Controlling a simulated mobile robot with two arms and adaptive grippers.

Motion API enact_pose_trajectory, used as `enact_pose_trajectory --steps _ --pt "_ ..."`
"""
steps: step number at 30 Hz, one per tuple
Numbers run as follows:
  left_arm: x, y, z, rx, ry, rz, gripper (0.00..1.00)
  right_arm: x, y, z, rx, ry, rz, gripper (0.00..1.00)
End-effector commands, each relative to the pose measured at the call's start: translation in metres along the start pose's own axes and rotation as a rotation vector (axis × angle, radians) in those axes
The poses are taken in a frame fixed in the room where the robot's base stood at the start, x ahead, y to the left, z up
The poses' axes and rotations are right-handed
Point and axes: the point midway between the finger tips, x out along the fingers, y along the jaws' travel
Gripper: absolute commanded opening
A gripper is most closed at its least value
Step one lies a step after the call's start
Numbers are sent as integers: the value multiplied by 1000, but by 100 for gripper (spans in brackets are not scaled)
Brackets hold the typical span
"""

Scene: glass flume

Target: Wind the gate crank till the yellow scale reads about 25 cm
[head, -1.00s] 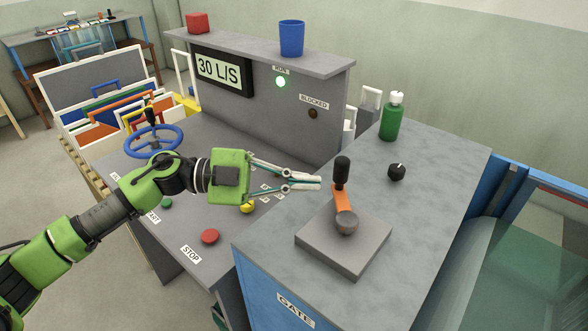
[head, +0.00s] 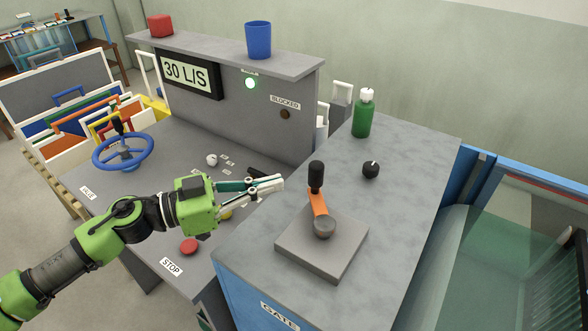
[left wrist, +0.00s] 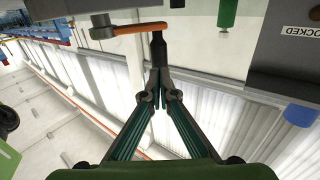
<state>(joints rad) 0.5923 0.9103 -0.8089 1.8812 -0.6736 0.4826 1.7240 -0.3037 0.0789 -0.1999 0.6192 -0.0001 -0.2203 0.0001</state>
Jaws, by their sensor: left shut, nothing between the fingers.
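The gate crank has an orange arm (head: 318,204), an upright black handle (head: 316,178) and a grey hub (head: 324,229) on a square grey plate (head: 300,248). My left gripper (head: 280,184) is shut and empty, just left of the handle and apart from it in the head view. In the left wrist view the crank arm (left wrist: 138,29) and its handle (left wrist: 158,47) show straight beyond the closed fingertips (left wrist: 160,76). My right gripper is in neither view. The yellow scale is not visible.
A green bottle (head: 363,115) and a black knob (head: 371,169) stand behind the crank on the gate cabinet. Left is the desk with a red button (head: 188,246) and blue wheel (head: 123,152). The display (head: 188,74) reads 30 L/S. The glass flume (head: 500,240) is at right.

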Motion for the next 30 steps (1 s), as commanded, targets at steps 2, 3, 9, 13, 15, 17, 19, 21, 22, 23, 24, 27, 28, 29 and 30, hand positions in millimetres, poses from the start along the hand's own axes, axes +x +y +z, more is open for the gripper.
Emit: enact_pose_trajectory --steps 2,3,9,13,15,17,19,21,22,23,24,27,28,29,30 --pt "16 1 -5 -1 3 2 0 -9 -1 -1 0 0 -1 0" --pt "22 0 -4 -1 2 2 0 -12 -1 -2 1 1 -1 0" --pt "44 0 -2 0 0 1 0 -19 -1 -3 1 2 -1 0" --pt "50 0 0 0 0 0 0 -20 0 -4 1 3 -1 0" --pt "51 0 0 1 -1 -1 0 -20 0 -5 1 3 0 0" --pt "52 0 0 1 -1 -1 0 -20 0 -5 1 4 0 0" --pt "51 0 1 2 -1 0 0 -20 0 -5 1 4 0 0" --pt "51 0 1 1 -1 0 0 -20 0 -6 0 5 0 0" --pt "51 0 1 1 -1 0 0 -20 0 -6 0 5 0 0" --pt "51 0 1 1 -1 0 0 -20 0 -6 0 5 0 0" --pt "52 0 0 1 -1 1 0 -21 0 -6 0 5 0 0" --pt "55 0 -2 0 -1 12 0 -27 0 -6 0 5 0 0" --pt "56 0 -2 0 -2 17 0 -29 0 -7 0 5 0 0" --pt "58 -1 -3 -1 -1 22 0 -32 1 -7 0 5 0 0" --pt "60 -1 -3 -1 -2 30 0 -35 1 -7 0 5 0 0"
